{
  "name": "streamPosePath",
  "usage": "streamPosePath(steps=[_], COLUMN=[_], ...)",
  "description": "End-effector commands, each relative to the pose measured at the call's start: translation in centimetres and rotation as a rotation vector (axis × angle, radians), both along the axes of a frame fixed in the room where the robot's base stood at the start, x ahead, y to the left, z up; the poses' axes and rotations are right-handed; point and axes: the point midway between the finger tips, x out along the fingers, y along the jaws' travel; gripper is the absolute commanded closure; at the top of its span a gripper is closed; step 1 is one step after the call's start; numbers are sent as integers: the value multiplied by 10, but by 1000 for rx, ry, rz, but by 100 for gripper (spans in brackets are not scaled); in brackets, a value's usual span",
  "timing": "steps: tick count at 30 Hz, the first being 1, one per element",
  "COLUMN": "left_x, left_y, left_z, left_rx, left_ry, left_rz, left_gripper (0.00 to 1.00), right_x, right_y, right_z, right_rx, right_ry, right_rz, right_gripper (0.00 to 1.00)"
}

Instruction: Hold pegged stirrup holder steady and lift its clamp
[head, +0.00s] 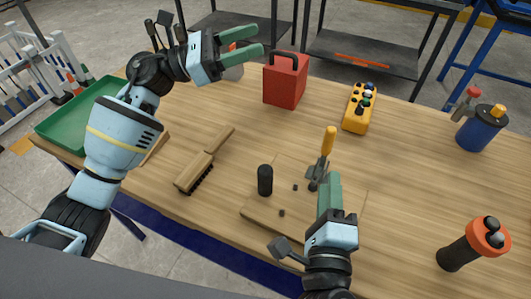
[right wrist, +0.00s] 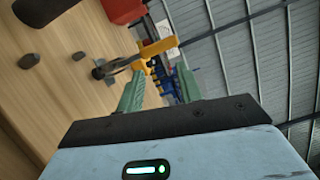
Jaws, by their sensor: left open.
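The pegged stirrup holder is a flat wooden board (head: 262,208) at the front middle of the table, with small dark pegs on it. A black cylinder (head: 265,180) stands upright at its left end. Its clamp, grey metal with an upright yellow handle (head: 328,141), rises near the board's far edge. The handle also shows in the right wrist view (right wrist: 158,47), just beyond the fingertips. My right gripper (head: 328,180) is open over the board, close to the clamp, and hides part of the board. My left gripper (head: 262,42) is open and empty, above the table's far left, away from the holder.
A wooden brush (head: 195,172) lies left of the board. A red box (head: 286,80) and a yellow case (head: 359,108) stand behind it. A blue canister (head: 480,128) and a black-and-orange cylinder (head: 462,250) stand to the right. A green tray (head: 60,125) is at far left.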

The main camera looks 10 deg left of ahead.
Motion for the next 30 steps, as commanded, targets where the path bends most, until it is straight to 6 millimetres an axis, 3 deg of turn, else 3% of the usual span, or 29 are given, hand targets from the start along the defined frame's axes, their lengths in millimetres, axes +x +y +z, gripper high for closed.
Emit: streamPosePath(steps=[3, 6, 12, 17, 21, 30], left_x=[-28, -53, -97, -119, -128, -124], left_y=[-54, -90, -129, -131, -114, -68], left_z=[-4, -19, -62, -101, -131, -159], left_rx=[223, 409, 745, 981, 1156, 1355], left_ry=[-230, -438, -856, -1171, -1411, -1672], left_rz=[-119, -233, -498, -756, -1016, -1468], left_gripper=[45, 45, 45, 45, 45, 45], right_x=[0, 0, 0, 0, 0, 0], right_y=[0, 0, 0, 0, 0, 0], right_z=[0, 0, 0, 0, 0, 0], right_rx=[0, 0, 0, 0, 0, 0], right_ry=[0, 0, 0, 0, 0, 0], right_rz=[0, 0, 0, 0, 0, 0], right_gripper=[64, 64, 64, 64, 64, 64])
